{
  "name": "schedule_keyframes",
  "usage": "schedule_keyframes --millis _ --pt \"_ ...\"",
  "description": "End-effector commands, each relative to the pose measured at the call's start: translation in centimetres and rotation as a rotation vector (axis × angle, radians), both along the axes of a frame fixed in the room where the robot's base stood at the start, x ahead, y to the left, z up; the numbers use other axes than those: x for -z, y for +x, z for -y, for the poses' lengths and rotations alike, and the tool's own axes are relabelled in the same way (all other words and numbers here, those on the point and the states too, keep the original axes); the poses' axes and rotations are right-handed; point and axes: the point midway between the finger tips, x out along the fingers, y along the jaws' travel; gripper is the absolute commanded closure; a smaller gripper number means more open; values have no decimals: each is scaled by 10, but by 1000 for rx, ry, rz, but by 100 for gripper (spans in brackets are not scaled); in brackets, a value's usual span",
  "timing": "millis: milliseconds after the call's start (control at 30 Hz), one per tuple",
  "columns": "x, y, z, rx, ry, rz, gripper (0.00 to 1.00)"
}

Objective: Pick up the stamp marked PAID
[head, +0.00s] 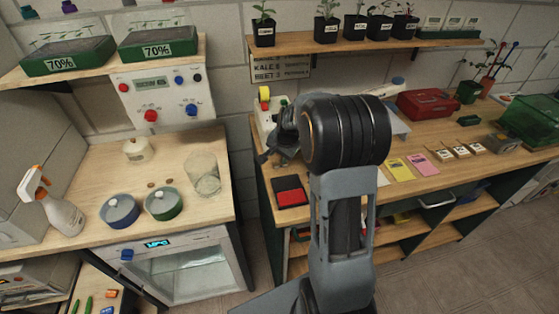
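Three small block-like items with pale tops stand in a row on the right wooden bench: a left one (442,154), a middle one (460,151) and a right one (477,147). They look like stamps, but any marking is too small to read, so I cannot tell which says PAID. A red ink pad in a dark case (290,191) lies open near the bench's left front corner. My gripper (265,156) is above the bench's left end, left of the small blocks and well apart from them. My arm partly hides it, and its finger opening is unclear.
The right bench (400,185) also holds yellow (399,169) and pink (424,164) cards, a red box (428,103) and a green crate (531,120). A shelf (380,43) with potted seedlings hangs above. The left bench holds two lidded pots and a spray bottle (52,205).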

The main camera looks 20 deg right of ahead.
Motion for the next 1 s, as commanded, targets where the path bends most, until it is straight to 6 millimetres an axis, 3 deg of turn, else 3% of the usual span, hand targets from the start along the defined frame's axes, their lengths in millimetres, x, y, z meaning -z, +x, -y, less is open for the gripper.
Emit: schedule_keyframes --millis 333,667,933,1000 --pt "0 0 0 0 0 0 91" --pt "-3 0 0 0 0 1 92" --pt "-35 0 1 1 -2 5 92" --pt "-45 -8 9 5 -1 5 92"
